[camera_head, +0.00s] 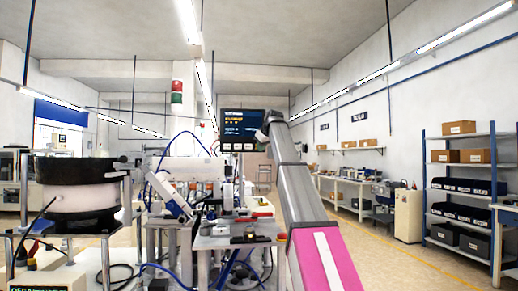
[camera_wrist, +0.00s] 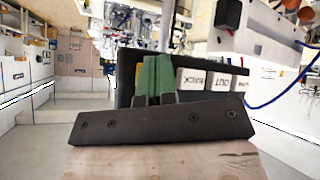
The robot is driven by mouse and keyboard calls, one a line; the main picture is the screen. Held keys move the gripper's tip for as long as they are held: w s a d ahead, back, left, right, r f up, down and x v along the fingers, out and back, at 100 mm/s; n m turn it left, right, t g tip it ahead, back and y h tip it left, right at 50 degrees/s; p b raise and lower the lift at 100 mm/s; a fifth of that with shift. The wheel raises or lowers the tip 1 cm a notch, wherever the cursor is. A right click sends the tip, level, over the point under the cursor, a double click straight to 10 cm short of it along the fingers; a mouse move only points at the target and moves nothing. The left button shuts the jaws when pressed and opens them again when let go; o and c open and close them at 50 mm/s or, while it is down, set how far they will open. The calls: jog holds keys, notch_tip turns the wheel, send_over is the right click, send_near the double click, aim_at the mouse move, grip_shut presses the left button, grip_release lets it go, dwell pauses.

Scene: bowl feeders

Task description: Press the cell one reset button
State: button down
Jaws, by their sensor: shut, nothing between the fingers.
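A dark control panel (camera_head: 243,123) with a lit screen and a row of pale buttons (camera_head: 238,146) stands ahead in the head view. The wrist view shows it upside down and close, with white buttons; one reads OUT (camera_wrist: 221,81) and one reads BACK (camera_wrist: 191,79). A yellow patch (camera_wrist: 137,73) shows just left of my fingers. My gripper (camera_wrist: 156,60) is shut and empty, its green fingers in front of the panel's button row. I cannot tell whether they touch it. The fingers hide part of the row, and no reset label is readable. The fingers do not show in the head view.
A bench (camera_head: 232,242) with machinery and small parts stands below the panel. A black bowl feeder (camera_head: 75,170) is at the left. Shelves with boxes (camera_head: 461,184) stand at the right. Open floor (camera_head: 385,250) lies between the bench and the shelves.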

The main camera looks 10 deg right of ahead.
jog(key=shift+s, duration=0.85)
jog(key=s, duration=0.5)
dwell(0.4)
jog(key=s+r, duration=0.3)
jog(key=r, duration=0.3)
dwell(1.0)
